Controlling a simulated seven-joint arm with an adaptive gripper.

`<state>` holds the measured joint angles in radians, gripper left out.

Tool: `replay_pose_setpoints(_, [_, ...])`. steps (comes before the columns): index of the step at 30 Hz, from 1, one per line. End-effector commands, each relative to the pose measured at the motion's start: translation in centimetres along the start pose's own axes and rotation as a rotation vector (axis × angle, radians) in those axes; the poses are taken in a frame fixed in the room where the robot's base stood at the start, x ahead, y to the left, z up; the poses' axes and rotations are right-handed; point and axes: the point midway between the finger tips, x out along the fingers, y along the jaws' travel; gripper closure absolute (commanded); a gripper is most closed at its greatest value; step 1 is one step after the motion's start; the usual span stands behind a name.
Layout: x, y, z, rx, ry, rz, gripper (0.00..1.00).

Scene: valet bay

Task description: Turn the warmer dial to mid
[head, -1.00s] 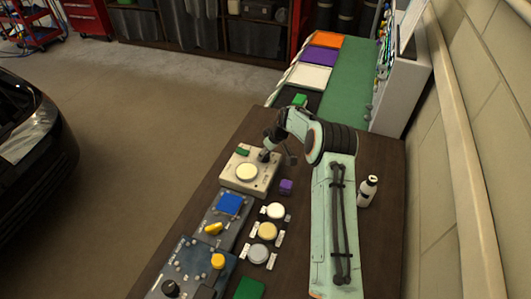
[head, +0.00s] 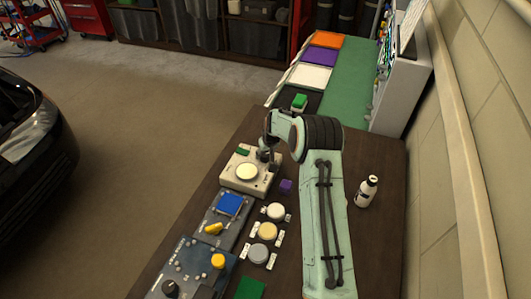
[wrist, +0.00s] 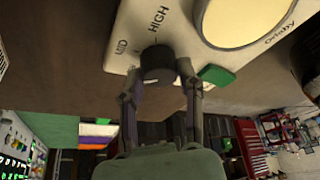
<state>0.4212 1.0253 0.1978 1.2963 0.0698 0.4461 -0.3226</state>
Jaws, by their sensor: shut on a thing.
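The warmer (head: 238,184) is a cream box with a round pale-yellow plate (head: 247,172) on top. Its dial (wrist: 156,62) is a dark knob near the box's edge, with the printed words MID and HIGH beside it in the wrist view. My gripper (wrist: 160,82) is shut on the dial, one finger on each side. In the head view my gripper (head: 268,152) is over the warmer's far right corner and largely hides the dial. A white mark shows low on the dial's side; I cannot tell which setting it points to.
A green piece (wrist: 215,75) lies on the warmer close to the right finger. Blue-grey control panels (head: 222,216) lie nearer. Cream wall bounds the right side.

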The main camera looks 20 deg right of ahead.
Motion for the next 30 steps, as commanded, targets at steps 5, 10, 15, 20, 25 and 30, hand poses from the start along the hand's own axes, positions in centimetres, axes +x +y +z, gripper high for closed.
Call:
replay_pose_setpoints(5, [0.08, -0.17, 0.06, 0.15, -0.001, 0.063, 1.0])
replay_pose_setpoints(10, [0.1, -0.18, 0.05, 0.285, -0.002, 0.119, 1.0])
replay_pose_setpoints(15, [0.11, -0.21, 0.02, 0.394, -0.001, 0.164, 1.0])
replay_pose_setpoints(20, [0.14, -0.21, 0.06, 0.469, -0.003, 0.194, 1.0])
replay_pose_setpoints(25, [0.14, -0.22, 0.05, 0.516, -0.003, 0.214, 1.0])
replay_pose_setpoints(30, [0.14, -0.2, 0.05, 0.537, -0.002, 0.222, 1.0])
